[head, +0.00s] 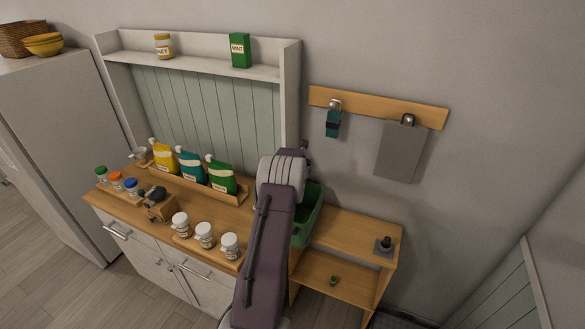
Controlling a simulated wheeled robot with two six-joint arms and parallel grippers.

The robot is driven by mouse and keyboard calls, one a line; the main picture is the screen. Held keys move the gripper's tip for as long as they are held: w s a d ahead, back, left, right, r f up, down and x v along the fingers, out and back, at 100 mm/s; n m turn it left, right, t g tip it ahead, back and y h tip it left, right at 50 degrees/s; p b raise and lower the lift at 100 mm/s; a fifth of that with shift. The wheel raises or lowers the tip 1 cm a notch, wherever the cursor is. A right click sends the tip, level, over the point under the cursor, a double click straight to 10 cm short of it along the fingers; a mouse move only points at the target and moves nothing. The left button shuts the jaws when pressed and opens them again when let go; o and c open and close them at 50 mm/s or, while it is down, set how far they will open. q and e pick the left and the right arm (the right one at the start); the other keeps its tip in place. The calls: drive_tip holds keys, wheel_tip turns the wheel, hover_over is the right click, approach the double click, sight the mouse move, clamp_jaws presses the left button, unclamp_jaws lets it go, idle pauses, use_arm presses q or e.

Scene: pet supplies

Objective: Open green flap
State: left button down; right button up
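A green bin-like thing (309,214) stands at the right end of the wooden counter, largely hidden behind one of my arms. Its right side and part of its upper edge show. I cannot make out a separate flap on it, or whether one is open or shut. The purple and grey arm rises from the bottom of the head view, near the middle, and bends in front of the bin. Its gripper is hidden, so I cannot see whether it touches the bin. My other gripper is out of view.
Yellow, teal and green (222,177) pouches stand along the counter's back. Several white jars (204,235) stand at its front. A lower wooden shelf unit (345,236) adjoins on the right, with a small dark object (384,245) on top. A grey board (400,151) hangs above.

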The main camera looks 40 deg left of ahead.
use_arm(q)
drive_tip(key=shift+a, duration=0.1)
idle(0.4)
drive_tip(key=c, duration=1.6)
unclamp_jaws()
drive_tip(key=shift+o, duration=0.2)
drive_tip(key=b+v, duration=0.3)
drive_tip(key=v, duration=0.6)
